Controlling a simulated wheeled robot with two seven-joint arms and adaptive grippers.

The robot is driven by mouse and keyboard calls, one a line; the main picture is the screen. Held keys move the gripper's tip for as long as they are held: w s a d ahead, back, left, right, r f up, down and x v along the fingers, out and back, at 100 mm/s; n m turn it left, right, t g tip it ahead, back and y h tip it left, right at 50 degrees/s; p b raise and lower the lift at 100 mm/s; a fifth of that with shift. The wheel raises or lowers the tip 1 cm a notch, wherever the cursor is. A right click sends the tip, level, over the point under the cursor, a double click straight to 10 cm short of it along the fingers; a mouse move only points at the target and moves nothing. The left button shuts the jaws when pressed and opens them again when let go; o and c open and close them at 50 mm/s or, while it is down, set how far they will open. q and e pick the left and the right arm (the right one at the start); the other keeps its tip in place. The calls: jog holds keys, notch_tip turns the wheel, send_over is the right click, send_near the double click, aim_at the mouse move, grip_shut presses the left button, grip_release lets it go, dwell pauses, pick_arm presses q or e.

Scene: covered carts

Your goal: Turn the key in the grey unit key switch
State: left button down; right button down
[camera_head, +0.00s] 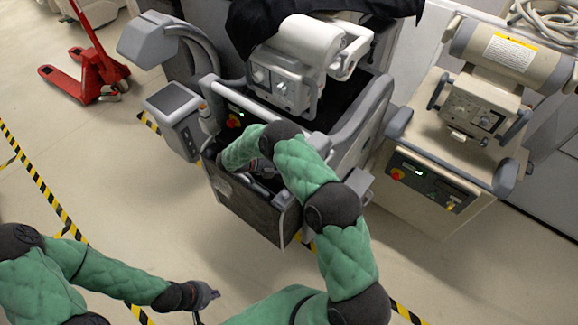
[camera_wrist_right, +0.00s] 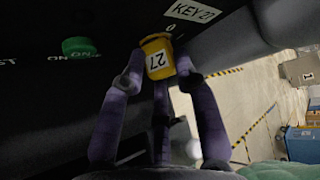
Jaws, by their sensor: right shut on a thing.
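The grey unit (camera_head: 262,212) stands in the middle of the head view, its dark control panel partly hidden by my right arm. In the right wrist view a yellow key head (camera_wrist_right: 157,56) marked 27 sits against the dark panel, beside a "KEY 27" label (camera_wrist_right: 193,11) and a "0" mark. My right gripper (camera_wrist_right: 159,66) is shut on the yellow key, one finger on each side. The key's shaft and slot are hidden. My left gripper (camera_head: 206,300) is low in the head view, away from the unit, its fingers apart and empty.
A green button (camera_wrist_right: 79,46) with "ON" lettering is left of the key. A beige unit (camera_head: 430,190) with its own panel stands at the right. A red pallet jack (camera_head: 88,68) is at the upper left. Floor left of the grey unit is clear, with yellow-black tape (camera_head: 45,185).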

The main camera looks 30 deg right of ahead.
jog(key=shift+s+f, duration=0.1)
jog(key=shift+f, duration=0.05)
